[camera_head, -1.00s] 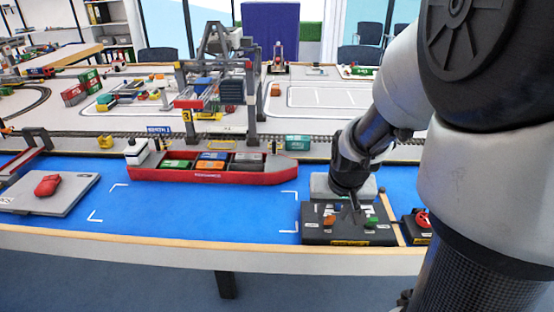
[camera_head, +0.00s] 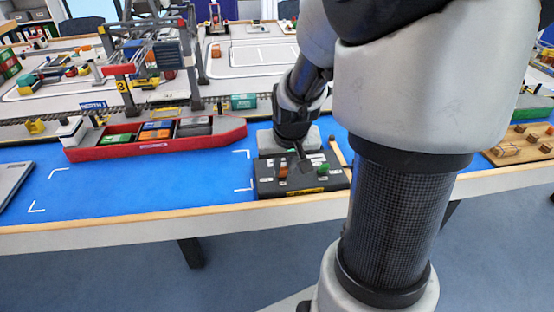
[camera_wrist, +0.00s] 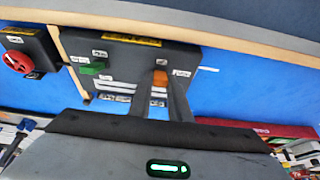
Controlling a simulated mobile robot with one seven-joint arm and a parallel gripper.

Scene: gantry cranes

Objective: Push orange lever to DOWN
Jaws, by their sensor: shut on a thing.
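The dark control box (camera_head: 262,184) stands at the front edge of the blue table, and it fills the upper left of the wrist view (camera_wrist: 122,60). Its orange lever (camera_head: 282,173) is at the box's left, and a green lever (camera_head: 323,169) is at its right. In the wrist view the orange lever (camera_wrist: 159,82) lies between the fingertips of my gripper (camera_wrist: 161,88), which is shut on it. The green lever (camera_wrist: 93,68) is apart from the fingers. In the head view my gripper (camera_head: 296,152) comes down from behind the box. The lever labels are too small to read.
A red rotary switch (camera_wrist: 18,61) on its own box is beside the control box. A red container ship (camera_head: 205,143) lies left of the box. A wooden board with pieces (camera_head: 520,145) is at the far right. Blue surface between ship and box is clear.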

